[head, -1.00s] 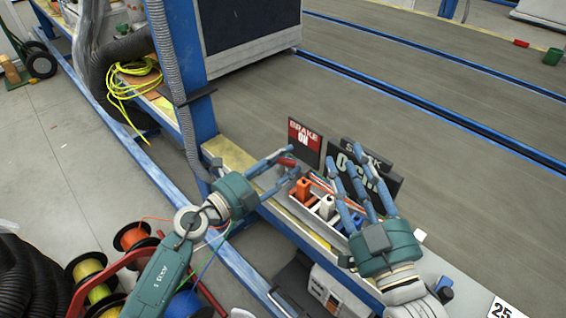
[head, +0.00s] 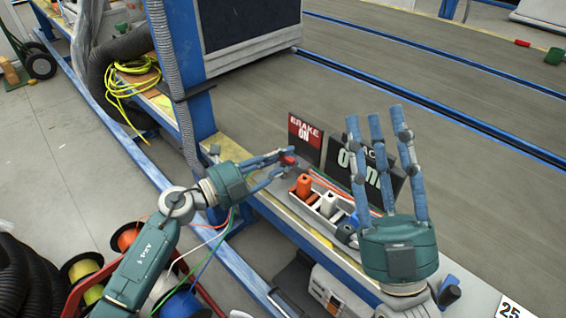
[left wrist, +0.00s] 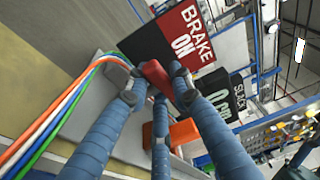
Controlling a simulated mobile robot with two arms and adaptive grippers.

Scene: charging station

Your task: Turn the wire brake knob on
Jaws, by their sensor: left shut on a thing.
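The red brake knob (head: 288,160) is by the rail of the workbench, below a red and black sign (head: 305,138) reading "BRAKE ON". My left gripper (head: 285,156) has its blue fingers closed around the knob. The left wrist view shows the red knob (left wrist: 154,75) between the fingertips, partly hidden by them, with the sign (left wrist: 181,40) just behind. My right gripper (head: 376,113) has its fingers spread and pointing up, empty, in front of the second dark sign.
A white tray (head: 309,208) with orange and white blocks lies right of the knob. A second dark sign (head: 391,178) stands behind my right gripper. Colored wires (left wrist: 75,95) run close beside the left fingers. Spools (head: 84,268) stand at lower left.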

